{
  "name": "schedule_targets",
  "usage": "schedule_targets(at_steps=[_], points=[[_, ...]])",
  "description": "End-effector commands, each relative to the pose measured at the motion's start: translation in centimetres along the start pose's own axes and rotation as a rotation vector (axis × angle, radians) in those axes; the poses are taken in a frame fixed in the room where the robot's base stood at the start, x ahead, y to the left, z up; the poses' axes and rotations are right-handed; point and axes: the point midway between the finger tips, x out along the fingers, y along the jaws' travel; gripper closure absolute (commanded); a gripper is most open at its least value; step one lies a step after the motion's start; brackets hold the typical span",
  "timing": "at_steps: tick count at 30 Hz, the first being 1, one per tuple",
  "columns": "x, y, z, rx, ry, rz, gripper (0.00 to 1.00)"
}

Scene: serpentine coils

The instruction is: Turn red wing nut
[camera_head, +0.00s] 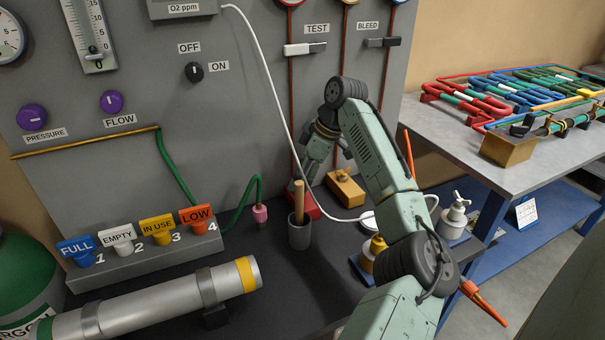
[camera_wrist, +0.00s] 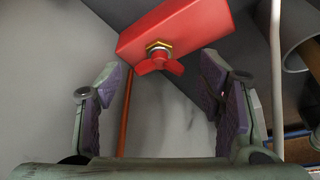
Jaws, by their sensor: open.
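The red wing nut (camera_wrist: 158,63) shows in the wrist view on a brass hex fitting (camera_wrist: 158,46), on the face of a red block (camera_wrist: 185,25). My gripper (camera_wrist: 162,82) is open, with its two purple-padded fingers on either side of the view. The wing nut lies between and beyond the fingertips, and I see no contact. In the head view my gripper (camera_head: 318,155) is by the panel, above the red block (camera_head: 305,207). The wing nut itself is hidden there behind my arm and the cup.
A grey cup (camera_head: 299,234) with a wooden handle stands in front of the red block. A yellow block (camera_head: 346,187) with a brass fitting sits to its right. A white hose (camera_head: 285,115) hangs down the panel close by. Colored tags and a grey cylinder (camera_head: 150,305) occupy the left.

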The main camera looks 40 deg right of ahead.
Motion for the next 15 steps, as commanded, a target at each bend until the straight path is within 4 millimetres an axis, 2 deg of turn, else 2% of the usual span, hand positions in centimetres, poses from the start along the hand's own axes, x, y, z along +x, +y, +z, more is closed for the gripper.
schedule_targets(at_steps=[8,15], points=[[0.17,0.00,-0.01,0.000,0.000,0.001,0.38],[0.14,0.01,-0.02,0.000,0.000,0.001,0.54]])
